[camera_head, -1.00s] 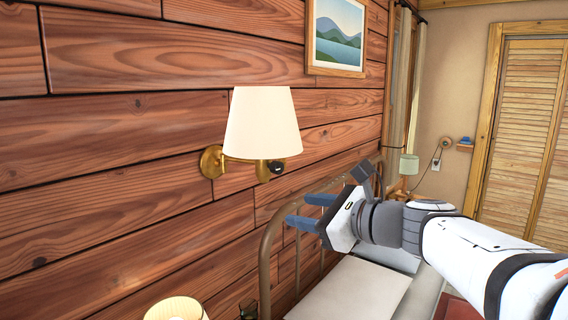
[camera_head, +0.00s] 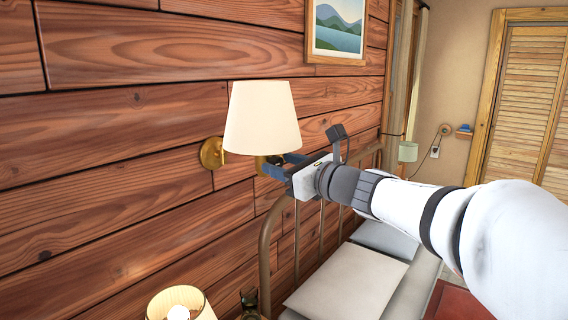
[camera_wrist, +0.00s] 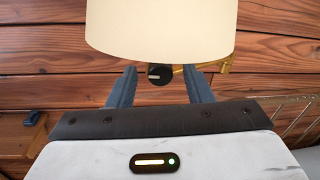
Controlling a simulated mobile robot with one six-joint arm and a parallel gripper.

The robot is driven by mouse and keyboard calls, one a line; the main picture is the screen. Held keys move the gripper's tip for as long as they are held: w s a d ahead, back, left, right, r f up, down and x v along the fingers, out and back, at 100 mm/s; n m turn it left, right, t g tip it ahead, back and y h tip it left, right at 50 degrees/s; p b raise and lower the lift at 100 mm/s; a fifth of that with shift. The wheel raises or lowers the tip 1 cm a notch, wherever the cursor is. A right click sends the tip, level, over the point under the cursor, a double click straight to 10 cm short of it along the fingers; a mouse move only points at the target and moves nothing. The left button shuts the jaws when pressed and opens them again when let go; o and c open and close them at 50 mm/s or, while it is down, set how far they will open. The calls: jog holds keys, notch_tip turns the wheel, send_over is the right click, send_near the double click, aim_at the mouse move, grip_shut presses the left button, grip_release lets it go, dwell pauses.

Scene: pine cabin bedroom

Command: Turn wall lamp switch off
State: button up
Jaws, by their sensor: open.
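The wall lamp (camera_head: 262,118) has a cream shade and a round brass mount (camera_head: 212,153) on the plank wall. In the wrist view its shade (camera_wrist: 160,28) fills the top middle. Below the shade is the black switch knob (camera_wrist: 159,74) with a pale mark, beside the brass arm (camera_wrist: 222,67). My gripper (camera_wrist: 160,88) is open, its two blue-grey fingers apart to the left and right of the knob. The knob shows in the gap, and I cannot tell how deep it sits between the fingers. In the head view, my gripper (camera_head: 268,166) is just under the shade and hides the knob.
A metal bed frame (camera_head: 265,245) with pillows (camera_head: 335,285) stands below my arm. A lit small lamp (camera_head: 180,303) is at the bottom. A framed picture (camera_head: 337,30) hangs above right. The wall left of the lamp is clear.

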jog(key=shift+c, duration=0.4)
jog(key=c, duration=0.9)
jog(key=shift+f+b, duration=0.1)
jog(key=shift+b, duration=0.3)
jog(key=n+b, duration=0.5)
jog(key=b, duration=0.3)
jog(key=shift+f+b, duration=0.15)
jog(key=shift+b, duration=0.15)
jog(key=shift+n, duration=0.4)
jog(key=shift+b, duration=0.4)
